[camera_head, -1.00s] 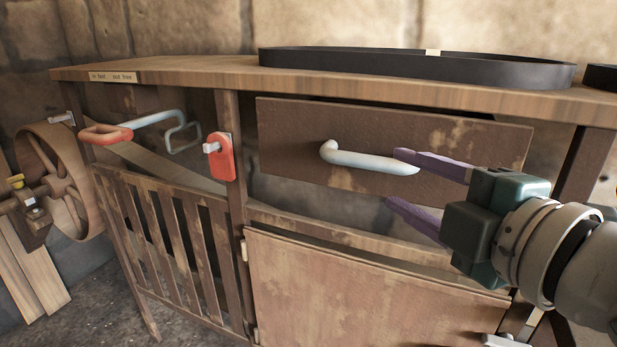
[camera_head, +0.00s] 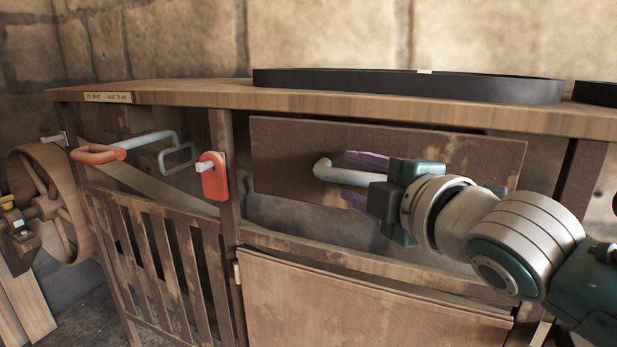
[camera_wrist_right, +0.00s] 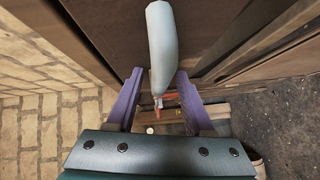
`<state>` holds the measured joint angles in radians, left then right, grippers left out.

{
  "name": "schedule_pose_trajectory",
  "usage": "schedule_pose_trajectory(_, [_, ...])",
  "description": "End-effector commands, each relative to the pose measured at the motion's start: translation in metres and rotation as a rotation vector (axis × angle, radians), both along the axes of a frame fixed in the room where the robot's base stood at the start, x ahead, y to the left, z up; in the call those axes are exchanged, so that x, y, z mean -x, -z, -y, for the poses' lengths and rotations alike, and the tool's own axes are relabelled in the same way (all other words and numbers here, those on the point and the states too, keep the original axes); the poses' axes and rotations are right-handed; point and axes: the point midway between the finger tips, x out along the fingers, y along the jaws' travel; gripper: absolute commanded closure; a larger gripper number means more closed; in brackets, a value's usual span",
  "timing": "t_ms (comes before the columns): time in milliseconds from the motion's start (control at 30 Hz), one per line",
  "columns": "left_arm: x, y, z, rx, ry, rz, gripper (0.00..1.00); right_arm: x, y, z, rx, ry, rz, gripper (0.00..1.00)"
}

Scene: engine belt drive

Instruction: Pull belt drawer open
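The belt drawer (camera_head: 285,150) is a worn brown wooden front under the bench top, with a dark gap along its upper edge. Its pale curved bar handle (camera_head: 324,169) is partly hidden by my right gripper (camera_head: 349,177). The purple fingers are spread, one above and one below the handle. In the right wrist view the handle (camera_wrist_right: 161,45) lies between the fingertips of my right gripper (camera_wrist_right: 158,75), with visible gaps on both sides, so the gripper is open. My left gripper is not in view.
A black belt (camera_head: 400,84) lies on the bench top (camera_head: 190,95). To the left are a red-ended lever (camera_head: 98,155), a red tag (camera_head: 213,180) and a wooden wheel (camera_head: 55,200). A wooden panel (camera_head: 370,305) and slatted gate (camera_head: 165,260) are below.

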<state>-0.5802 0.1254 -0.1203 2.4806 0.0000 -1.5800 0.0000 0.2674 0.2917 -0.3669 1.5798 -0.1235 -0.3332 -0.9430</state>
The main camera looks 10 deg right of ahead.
Motion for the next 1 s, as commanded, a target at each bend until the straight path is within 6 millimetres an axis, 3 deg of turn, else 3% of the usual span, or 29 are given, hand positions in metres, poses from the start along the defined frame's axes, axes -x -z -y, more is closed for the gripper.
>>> schedule_pose_trajectory(67, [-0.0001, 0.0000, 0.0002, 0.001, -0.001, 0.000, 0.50, 0.0001, 0.0000, 0.0001, 0.000, 0.000, 0.000, 0.58])
schedule_pose_trajectory(433, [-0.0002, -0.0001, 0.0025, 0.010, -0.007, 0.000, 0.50, 0.0003, 0.0001, 0.0003, 0.000, 0.001, 0.000, 0.99])
schedule_pose_trajectory(1000, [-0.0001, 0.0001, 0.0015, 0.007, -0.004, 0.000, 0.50, 0.0003, 0.0003, 0.0004, 0.000, 0.001, -0.001, 1.00])
